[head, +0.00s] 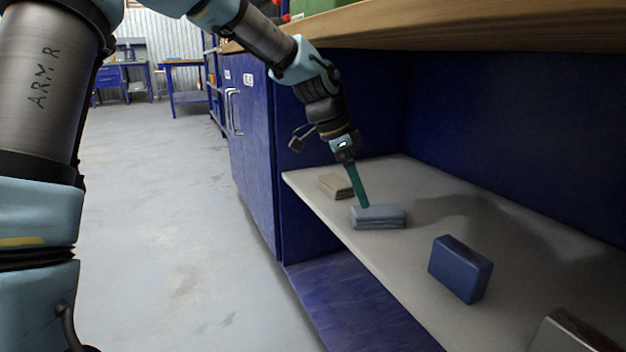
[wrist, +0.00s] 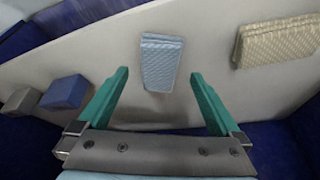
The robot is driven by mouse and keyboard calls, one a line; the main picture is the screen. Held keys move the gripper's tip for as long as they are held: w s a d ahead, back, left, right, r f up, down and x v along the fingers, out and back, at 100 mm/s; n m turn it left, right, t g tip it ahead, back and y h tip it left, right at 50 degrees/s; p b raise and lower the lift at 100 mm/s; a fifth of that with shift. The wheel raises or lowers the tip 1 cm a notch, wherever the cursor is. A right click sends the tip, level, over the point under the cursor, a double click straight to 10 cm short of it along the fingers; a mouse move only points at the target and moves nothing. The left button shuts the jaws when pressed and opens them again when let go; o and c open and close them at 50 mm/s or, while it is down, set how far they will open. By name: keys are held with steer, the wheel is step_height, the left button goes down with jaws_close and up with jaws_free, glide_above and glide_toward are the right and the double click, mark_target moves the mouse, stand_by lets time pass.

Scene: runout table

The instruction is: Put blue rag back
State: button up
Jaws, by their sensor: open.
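The blue rag (head: 378,217) is a light blue folded cloth lying flat on the grey shelf (head: 480,265) under the wooden worktop. My gripper (head: 362,200) is just above and behind it in the head view, pointing down. In the wrist view the blue rag (wrist: 161,62) lies ahead of the fingertips, roughly midway between them across the picture. There my gripper (wrist: 158,78) shows two green fingers spread wide with nothing between them. I cannot tell from these views whether a finger touches the rag.
A beige folded rag (head: 338,186) lies beside the blue one, further back. A dark blue block (head: 460,269) and a grey metal object (head: 575,332) stand nearer on the shelf. A blue back wall closes the shelf.

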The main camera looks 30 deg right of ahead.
steer(key=w+a+f+n+t+y+p, duration=0.15)
steer(key=a+n, duration=0.25)
steer(key=a, duration=0.6)
steer(key=w+a+f+n, duration=0.1)
steer(key=w+a+n, duration=0.2)
steer(key=a, duration=0.6)
steer(key=w+a+f+n+t+y+p, duration=0.1)
steer(key=w+a+f+n, duration=0.2)
steer(key=a, duration=0.7)
steer(key=s+a+n, duration=0.2)
steer(key=a+n, duration=0.4)
steer(key=a, duration=0.2)
steer(key=s+a+r+n+t+y, duration=0.1)
steer(key=s+a+n, duration=0.2)
steer(key=a+n, duration=0.3)
steer(key=shift+s+a, duration=0.25)
steer(key=shift+a, duration=0.75)
steer(key=shift+r+y, duration=0.2)
steer(key=shift+y, duration=0.05)
step_height(320, 180, up, 40)
steer(key=p, duration=4)
